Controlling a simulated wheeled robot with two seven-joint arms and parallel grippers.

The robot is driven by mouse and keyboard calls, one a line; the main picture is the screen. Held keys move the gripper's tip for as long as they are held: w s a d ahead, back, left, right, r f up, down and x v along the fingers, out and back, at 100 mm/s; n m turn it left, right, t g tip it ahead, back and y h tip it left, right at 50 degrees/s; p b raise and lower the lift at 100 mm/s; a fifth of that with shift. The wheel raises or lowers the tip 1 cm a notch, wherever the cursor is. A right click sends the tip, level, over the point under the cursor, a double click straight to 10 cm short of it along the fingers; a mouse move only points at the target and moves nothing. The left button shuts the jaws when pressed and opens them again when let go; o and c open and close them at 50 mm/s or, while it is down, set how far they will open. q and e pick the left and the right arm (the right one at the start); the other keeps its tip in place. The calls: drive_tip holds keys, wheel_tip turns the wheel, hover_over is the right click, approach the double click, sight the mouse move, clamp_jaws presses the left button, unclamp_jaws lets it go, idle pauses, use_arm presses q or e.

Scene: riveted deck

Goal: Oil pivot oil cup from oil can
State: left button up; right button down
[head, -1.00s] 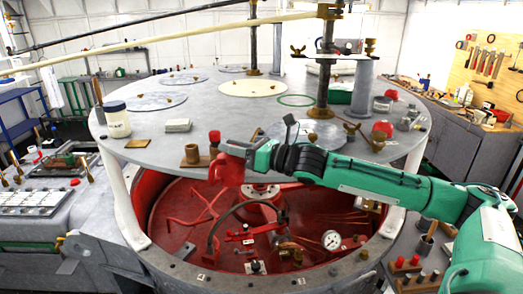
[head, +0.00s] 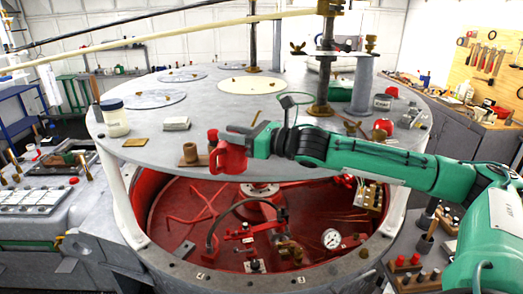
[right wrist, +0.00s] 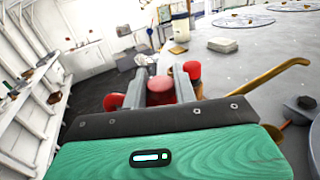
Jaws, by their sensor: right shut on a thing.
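My right gripper (head: 240,142) is shut on a red can (head: 232,159), which I take to be the oil can. It holds the can roughly upright at the deck's front edge, and the can hides part of that edge. In the right wrist view a red part of the can (right wrist: 160,86) shows between the two fingers. A brown cup (head: 190,152) stands on a brown plate on the deck, just left of the can and apart from it. I cannot tell whether this is the pivot oil cup. My left gripper is not in view.
A small red-topped item (head: 213,136) stands close behind the can. A white jar (head: 115,119) and a pale block (head: 176,123) stand on the deck (head: 150,160) to the left. A thick post (head: 324,70) rises behind my right arm. Below the edge is a red pit with pipes and a gauge (head: 332,238).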

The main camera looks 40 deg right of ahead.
drive_tip(key=shift+a+r, duration=0.1)
drive_tip(key=shift+r, duration=0.6)
drive_tip(key=shift+w+r+n, duration=0.15)
drive_tip(key=shift+r+n, duration=0.35)
drive_tip(key=shift+r, duration=0.15)
